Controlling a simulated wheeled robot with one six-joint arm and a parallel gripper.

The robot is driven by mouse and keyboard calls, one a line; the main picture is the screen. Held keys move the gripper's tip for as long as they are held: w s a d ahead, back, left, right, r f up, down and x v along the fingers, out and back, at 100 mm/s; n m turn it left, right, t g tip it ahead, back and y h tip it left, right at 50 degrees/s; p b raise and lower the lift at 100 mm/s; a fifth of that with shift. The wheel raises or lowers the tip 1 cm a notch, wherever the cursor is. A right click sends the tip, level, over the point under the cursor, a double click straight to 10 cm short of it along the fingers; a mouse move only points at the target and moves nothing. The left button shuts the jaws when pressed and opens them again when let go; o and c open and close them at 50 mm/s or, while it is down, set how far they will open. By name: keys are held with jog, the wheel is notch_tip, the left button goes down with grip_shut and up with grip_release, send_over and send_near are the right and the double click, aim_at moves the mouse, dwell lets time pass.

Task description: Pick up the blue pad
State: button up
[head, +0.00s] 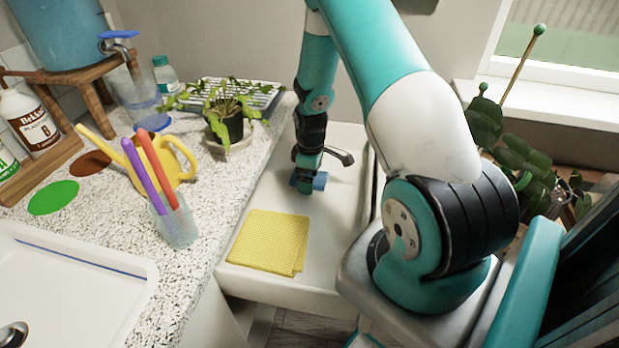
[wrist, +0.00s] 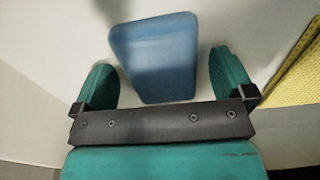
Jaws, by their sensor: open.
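My gripper is open and holds nothing.
On the speckled counter to the left are a potted plant (head: 228,112), a yellow watering can (head: 172,158) and a cup of pens (head: 175,222).

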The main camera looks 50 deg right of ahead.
jog(key=c, duration=1)
jog(key=shift+r, duration=0.1)
notch_tip(320, 180, up, 20)
jog(key=shift+f, duration=0.1)
